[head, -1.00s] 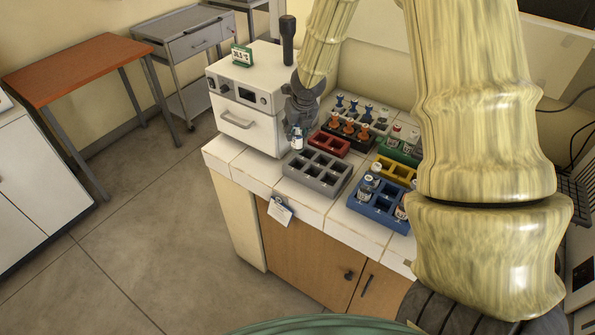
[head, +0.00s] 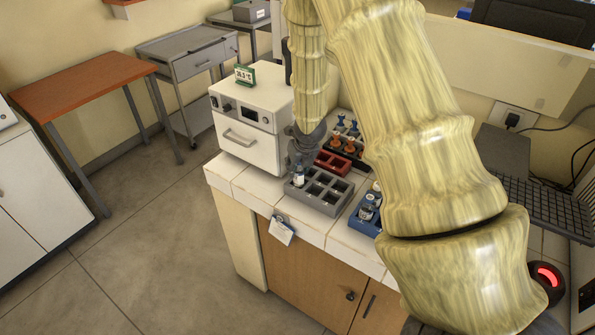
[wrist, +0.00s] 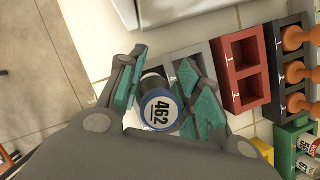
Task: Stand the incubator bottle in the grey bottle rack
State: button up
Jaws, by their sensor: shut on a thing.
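The incubator bottle has a blue-rimmed cap marked 462 in the wrist view (wrist: 160,114); its small white body shows in the head view (head: 299,180). My gripper (head: 299,165) is shut on it, with a teal-padded finger on each side in the wrist view (wrist: 160,90). The grey bottle rack (head: 318,208) stands on the white bench, in front of the incubator's right side. The bottle is upright at the rack's left back corner compartment. I cannot tell whether its base is inside that compartment or just above it. The rack's other visible compartments look empty.
The white incubator (head: 251,118) stands close behind and left. A red rack (head: 334,162) lies just behind the grey rack, with orange-topped items beyond. A blue rack (head: 364,226) with bottles is to the right, partly hidden by my arm. The bench's front edge is near.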

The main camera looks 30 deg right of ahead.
jog(key=shift+f, duration=1.2)
jog(key=shift+f, duration=0.1)
jog(key=o, duration=1)
jog(key=shift+o, duration=0.2)
jog(key=shift+r, duration=0.2)
